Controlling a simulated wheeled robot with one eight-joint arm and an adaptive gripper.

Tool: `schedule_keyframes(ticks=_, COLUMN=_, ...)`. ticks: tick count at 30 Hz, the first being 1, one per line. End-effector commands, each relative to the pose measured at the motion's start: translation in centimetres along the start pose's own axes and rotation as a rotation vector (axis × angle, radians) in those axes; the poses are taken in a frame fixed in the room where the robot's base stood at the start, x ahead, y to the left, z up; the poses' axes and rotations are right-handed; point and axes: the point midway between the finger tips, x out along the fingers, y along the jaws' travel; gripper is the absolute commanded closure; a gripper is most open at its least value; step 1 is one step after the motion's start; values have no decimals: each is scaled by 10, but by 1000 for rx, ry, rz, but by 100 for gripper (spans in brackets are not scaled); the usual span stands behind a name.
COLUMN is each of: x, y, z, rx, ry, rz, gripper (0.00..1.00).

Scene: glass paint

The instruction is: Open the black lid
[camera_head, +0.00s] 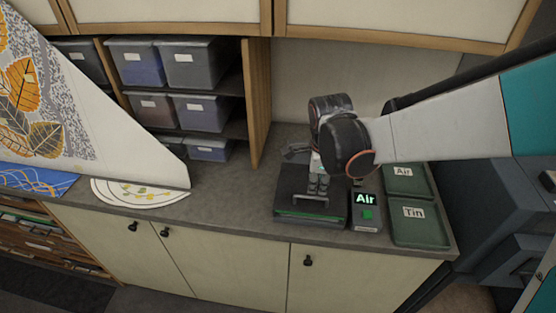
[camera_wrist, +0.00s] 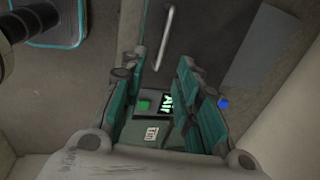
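The black lid (camera_head: 290,181) covers a low dark box on the counter and lies flat; a thin green line shows along its front edge. Its pale bar handle (camera_head: 311,200) is near the front; it also shows in the wrist view (camera_wrist: 166,38). My gripper (camera_head: 318,184) points down over the lid, just behind the handle in the head view. In the wrist view its two teal fingers (camera_wrist: 160,72) are spread, with nothing held between them. The handle appears just beyond the fingertips; I cannot tell whether they touch the lid.
A small device with an "Air" display (camera_head: 366,199) and green button stands right of the box. Green trays labelled "Air" (camera_head: 404,184) and "Tin" (camera_head: 420,232) lie farther right. The counter (camera_head: 230,200) is clear to the left, up to a white patterned sheet (camera_head: 140,192).

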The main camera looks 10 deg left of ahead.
Motion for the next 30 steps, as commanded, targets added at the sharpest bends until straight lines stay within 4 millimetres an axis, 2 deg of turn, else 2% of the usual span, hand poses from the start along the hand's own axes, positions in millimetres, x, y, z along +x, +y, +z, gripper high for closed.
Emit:
schedule_keyframes(ticks=1, x=15, y=-1, z=1, rx=0, ry=0, rz=0, gripper=70)
schedule_keyframes(ticks=3, x=28, y=-1, z=0, rx=1, ry=0, rz=0, gripper=70)
schedule_keyframes(ticks=12, x=72, y=-3, z=-1, rx=3, ry=1, rz=0, gripper=70)
schedule_keyframes(ticks=18, x=83, y=-3, z=-1, rx=3, ry=1, rz=0, gripper=70)
schedule_keyframes(ticks=27, x=84, y=-3, z=-1, rx=3, ry=1, rz=0, gripper=70)
schedule_keyframes(ticks=28, x=84, y=-3, z=-1, rx=3, ry=1, rz=0, gripper=75)
schedule_keyframes(ticks=30, x=84, y=-3, z=-1, rx=3, ry=1, rz=0, gripper=91)
